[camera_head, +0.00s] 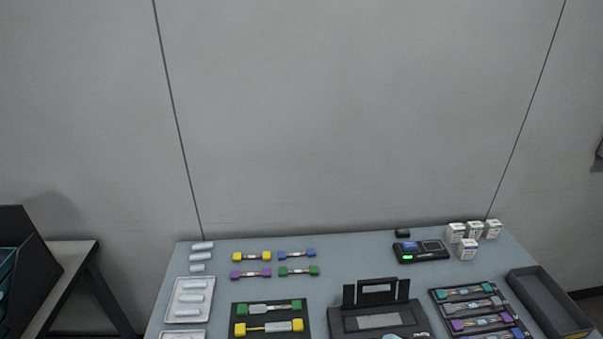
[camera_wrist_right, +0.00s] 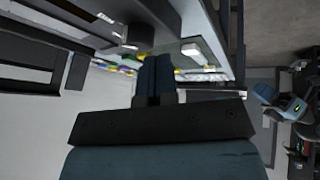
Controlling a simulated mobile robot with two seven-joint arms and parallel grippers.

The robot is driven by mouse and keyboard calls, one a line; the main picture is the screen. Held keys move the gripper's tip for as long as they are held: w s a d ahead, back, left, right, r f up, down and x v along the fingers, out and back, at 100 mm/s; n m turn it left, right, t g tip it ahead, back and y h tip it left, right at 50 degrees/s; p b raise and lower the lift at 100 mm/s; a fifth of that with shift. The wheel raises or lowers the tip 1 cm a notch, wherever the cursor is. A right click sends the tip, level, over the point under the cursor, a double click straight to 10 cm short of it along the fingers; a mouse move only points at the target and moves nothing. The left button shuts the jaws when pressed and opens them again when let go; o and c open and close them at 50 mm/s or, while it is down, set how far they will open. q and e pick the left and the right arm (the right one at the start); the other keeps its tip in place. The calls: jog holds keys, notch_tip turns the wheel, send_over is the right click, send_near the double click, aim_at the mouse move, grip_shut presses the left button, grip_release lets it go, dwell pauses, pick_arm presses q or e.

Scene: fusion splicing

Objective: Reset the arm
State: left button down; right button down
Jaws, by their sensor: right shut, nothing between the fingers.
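My right gripper (camera_wrist_right: 155,75) shows in the right wrist view, with its two dark fingers together and nothing between them. The table with coloured parts lies beyond the fingertips in that view, apart from them. Neither gripper shows in the head view, and my left gripper is in no view. In the head view the grey-blue table (camera_head: 345,262) stands against the wall, with no arm over the visible part.
The table bears a black splicer-like device (camera_head: 378,318), a small device with a green light (camera_head: 421,251), coloured-ended holders (camera_head: 297,270), white boxes (camera_head: 467,249), a white tray (camera_head: 172,310) and an empty dark bin (camera_head: 548,301). A side table (camera_head: 62,262) stands left.

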jog(key=s+d+m+t+h+p, duration=0.2)
jog(key=s+m+t, duration=0.4)
jog(key=s+m, duration=0.5)
jog(key=shift+s+d+t+p, duration=0.4)
jog(key=shift+s+d+p, duration=0.05)
jog(key=shift+s+d, duration=0.65)
